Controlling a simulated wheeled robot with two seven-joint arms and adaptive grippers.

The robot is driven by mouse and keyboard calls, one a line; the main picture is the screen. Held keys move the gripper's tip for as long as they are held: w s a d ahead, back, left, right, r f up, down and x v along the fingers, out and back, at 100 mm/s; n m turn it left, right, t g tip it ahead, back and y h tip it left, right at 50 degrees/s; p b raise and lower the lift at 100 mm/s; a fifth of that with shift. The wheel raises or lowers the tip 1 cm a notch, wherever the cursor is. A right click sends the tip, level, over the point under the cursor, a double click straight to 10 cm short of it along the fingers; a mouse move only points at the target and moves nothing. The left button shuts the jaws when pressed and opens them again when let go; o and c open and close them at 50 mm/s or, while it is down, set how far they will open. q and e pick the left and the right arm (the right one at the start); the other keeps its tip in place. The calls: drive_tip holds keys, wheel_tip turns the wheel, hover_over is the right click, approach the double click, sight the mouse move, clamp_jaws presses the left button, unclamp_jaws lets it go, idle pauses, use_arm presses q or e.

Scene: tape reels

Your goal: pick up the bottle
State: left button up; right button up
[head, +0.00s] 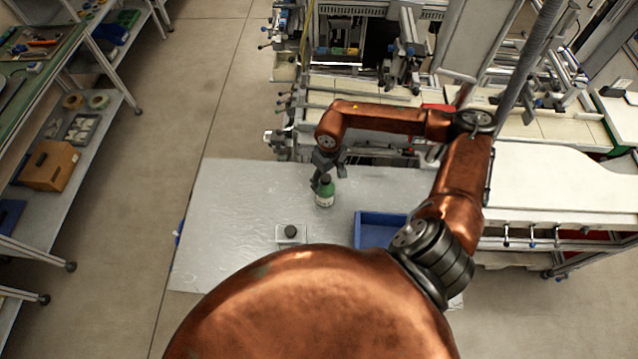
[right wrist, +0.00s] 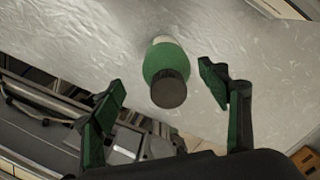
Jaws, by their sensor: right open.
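A green bottle (head: 325,191) with a dark cap and a pale label stands upright on the grey table (head: 225,215). In the right wrist view the bottle (right wrist: 166,68) is seen from above, cap toward the camera, between and just beyond the two fingertips. My right gripper (head: 321,172) is open beside and partly over the bottle's top in the head view. Its green-padded fingers (right wrist: 160,88) are spread wide in the wrist view, with gaps on both sides of the bottle. My left gripper is not in view.
A blue bin (head: 378,230) stands on the table to the right of the bottle. A small clear tray with a dark round item (head: 291,233) lies in front. The table's left part is clear. Machinery (head: 360,85) stands behind the table.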

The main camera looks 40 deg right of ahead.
sight(325, 199)
wheel_tip(325, 199, down, 2)
drive_tip(key=shift+w+a+f+p, duration=0.1)
drive_tip(key=shift+f+p, duration=0.15)
drive_tip(key=shift+p, duration=0.05)
drive_tip(key=shift+a+f, duration=0.15)
drive_tip(key=shift+f, duration=0.2)
drive_tip(key=shift+a+f+p, duration=0.15)
drive_tip(key=shift+f+p, duration=0.3)
drive_tip(key=shift+f, duration=0.15)
drive_tip(key=shift+a+f+p, duration=0.15)
drive_tip(key=shift+f+p, duration=0.3)
drive_tip(key=shift+f, duration=0.15)
wheel_tip(325, 199, down, 2)
drive_tip(key=shift+d+f, duration=0.1)
drive_tip(key=shift+d, duration=0.05)
drive_tip(key=c, duration=1.1)
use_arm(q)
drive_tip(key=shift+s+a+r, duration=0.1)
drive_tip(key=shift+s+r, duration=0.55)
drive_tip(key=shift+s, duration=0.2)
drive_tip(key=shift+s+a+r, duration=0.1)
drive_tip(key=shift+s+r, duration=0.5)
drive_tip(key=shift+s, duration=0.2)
use_arm(e)
drive_tip(key=c, duration=0.4)
